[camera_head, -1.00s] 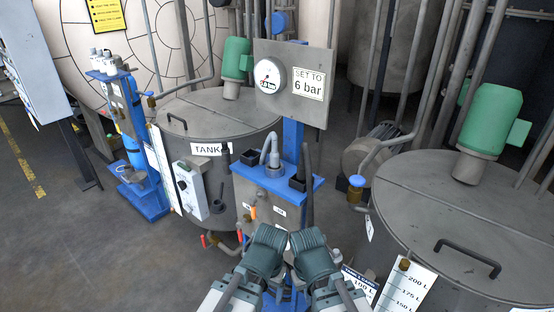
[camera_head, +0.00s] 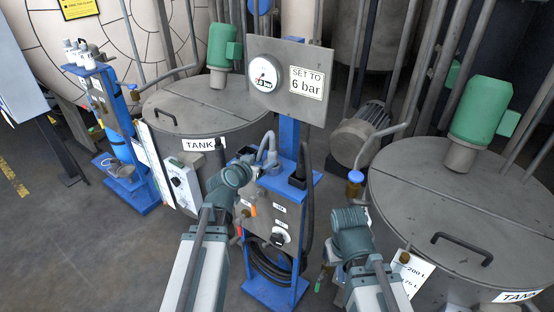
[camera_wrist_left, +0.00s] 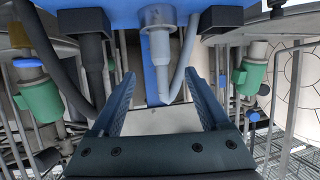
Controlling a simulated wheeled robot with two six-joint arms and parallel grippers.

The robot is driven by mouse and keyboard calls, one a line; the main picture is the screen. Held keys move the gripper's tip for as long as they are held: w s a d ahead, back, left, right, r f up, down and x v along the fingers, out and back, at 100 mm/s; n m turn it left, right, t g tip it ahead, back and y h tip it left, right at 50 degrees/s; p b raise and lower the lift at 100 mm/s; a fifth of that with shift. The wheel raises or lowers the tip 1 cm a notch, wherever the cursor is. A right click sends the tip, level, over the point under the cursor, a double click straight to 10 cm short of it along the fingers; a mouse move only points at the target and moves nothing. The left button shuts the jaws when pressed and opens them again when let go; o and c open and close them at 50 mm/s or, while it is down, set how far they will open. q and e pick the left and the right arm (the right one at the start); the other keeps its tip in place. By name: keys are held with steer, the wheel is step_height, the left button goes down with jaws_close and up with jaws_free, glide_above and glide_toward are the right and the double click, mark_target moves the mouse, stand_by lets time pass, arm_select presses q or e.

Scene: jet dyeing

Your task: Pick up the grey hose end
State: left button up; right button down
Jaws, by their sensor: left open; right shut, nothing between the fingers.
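The grey hose end (camera_head: 268,152) stands in the blue top plate (camera_head: 308,186) of the stand under the gauge board. In the left wrist view, which looks upside down, the grey hose end (camera_wrist_left: 158,45) is ahead of the fingers and roughly between their lines. My left gripper (camera_head: 247,168) is close in front of it at the plate's left side. Its fingers (camera_wrist_left: 160,100) are open and empty, and appear apart from the hose end. My right gripper (camera_head: 350,215) is shut and empty, to the right of the stand; its fingertips are hard to make out.
The gauge board (camera_head: 290,80) rises behind. Black hose coils (camera_head: 265,262) hang below. Lidded tanks stand left (camera_head: 205,115) and right (camera_head: 470,215).

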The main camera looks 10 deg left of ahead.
mark_target(271, 155)
arm_select(q)
steer(key=b+x, duration=0.3)
steer(key=x, duration=0.5)
steer(key=shift+w+f, duration=0.25)
steer(key=shift+f+b+x, duration=0.25)
steer(key=shift+b+x, duration=1.1)
steer(key=shift+x, duration=1.25)
steer(key=shift+s+a+r, duration=0.1)
steer(key=shift+s, duration=0.1)
jaws_close()
